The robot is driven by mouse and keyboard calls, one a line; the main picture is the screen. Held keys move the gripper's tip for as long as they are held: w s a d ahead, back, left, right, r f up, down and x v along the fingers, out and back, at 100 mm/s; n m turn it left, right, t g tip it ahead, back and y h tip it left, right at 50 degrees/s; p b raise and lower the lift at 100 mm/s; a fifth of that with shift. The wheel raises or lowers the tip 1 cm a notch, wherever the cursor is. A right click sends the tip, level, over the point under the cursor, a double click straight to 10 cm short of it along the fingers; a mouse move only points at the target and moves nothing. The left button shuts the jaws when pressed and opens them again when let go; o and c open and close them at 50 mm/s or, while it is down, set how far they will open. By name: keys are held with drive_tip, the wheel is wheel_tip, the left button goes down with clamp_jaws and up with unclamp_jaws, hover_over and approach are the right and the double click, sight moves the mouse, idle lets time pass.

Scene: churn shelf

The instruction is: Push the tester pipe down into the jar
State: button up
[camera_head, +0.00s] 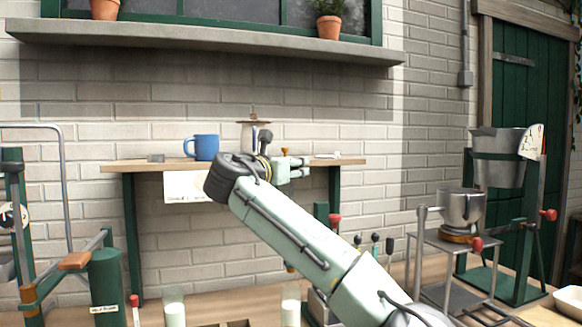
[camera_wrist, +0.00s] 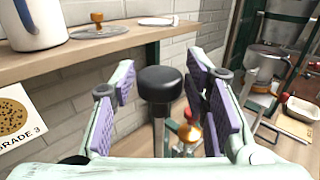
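In the wrist view a round black knob (camera_wrist: 160,84) on a grey rod stands between the two purple-padded fingers of my gripper (camera_wrist: 165,100). It may be the top of the tester pipe; I cannot tell for sure. The fingers are apart, with a gap on each side of the knob. In the head view my gripper (camera_head: 298,169) is in front of the wall shelf's right part, and my arm hides what is behind and below it. I cannot make out the jar or whether the rod is inside one.
A wooden shelf (camera_head: 135,167) carries a blue mug (camera_head: 206,147). A lid with an orange knob (camera_wrist: 97,20) lies on it in the wrist view. Glasses of milk (camera_head: 175,308) stand on the bench in front. A metal pot (camera_head: 462,208) on a stand is at right.

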clamp_jaws()
idle(0.3)
drive_tip(key=shift+f, duration=0.1)
wheel_tip(320, 180, down, 17)
drive_tip(key=b, duration=0.7)
drive_tip(key=shift+b, duration=0.35)
drive_tip(key=shift+c, duration=0.6)
unclamp_jaws()
drive_tip(key=o, duration=0.4)
drive_tip(key=shift+s+a+r, duration=0.1)
drive_tip(key=shift+s+r, duration=0.05)
drive_tip(key=shift+r, duration=0.05)
